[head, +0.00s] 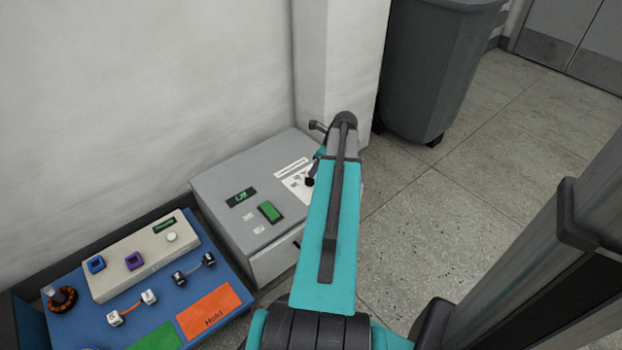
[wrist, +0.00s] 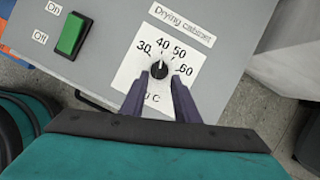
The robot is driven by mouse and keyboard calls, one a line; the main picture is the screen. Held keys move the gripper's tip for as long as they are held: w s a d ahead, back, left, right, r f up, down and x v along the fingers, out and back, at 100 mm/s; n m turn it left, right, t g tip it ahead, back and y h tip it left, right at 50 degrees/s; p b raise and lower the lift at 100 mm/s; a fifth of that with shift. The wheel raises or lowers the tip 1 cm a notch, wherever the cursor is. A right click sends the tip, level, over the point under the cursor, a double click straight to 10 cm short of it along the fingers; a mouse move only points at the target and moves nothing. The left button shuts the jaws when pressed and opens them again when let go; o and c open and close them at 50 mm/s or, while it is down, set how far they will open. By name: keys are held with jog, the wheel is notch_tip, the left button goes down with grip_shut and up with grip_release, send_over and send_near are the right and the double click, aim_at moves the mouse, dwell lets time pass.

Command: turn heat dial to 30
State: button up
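The heat dial (wrist: 159,69) is a small black knob on a white scale plate marked 30, 40, 50 and 60, on the sloped top of the grey drying cabinet (wrist: 210,62). Its white mark points up, between 40 and 50. My gripper (wrist: 160,76) has its two dark fingers apart, one tip on each side of the knob's lower part. I see no clear contact with the knob. In the head view, the cabinet (head: 225,185) stands against the wall. My arm covers part of the scale plate (head: 292,176) there, and the fingers are mostly hidden.
A green On/Off switch (head: 270,212) and a small display (head: 241,197) are on the cabinet top. A blue board (head: 215,270) with plugs, cables and coloured patches lies to the left. A grey bin (head: 435,70) stands behind. The floor to the right is clear.

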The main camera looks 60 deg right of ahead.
aim_at(310, 180)
jog(key=shift+b+x, duration=0.85)
jog(key=shift+x, duration=2)
grip_shut()
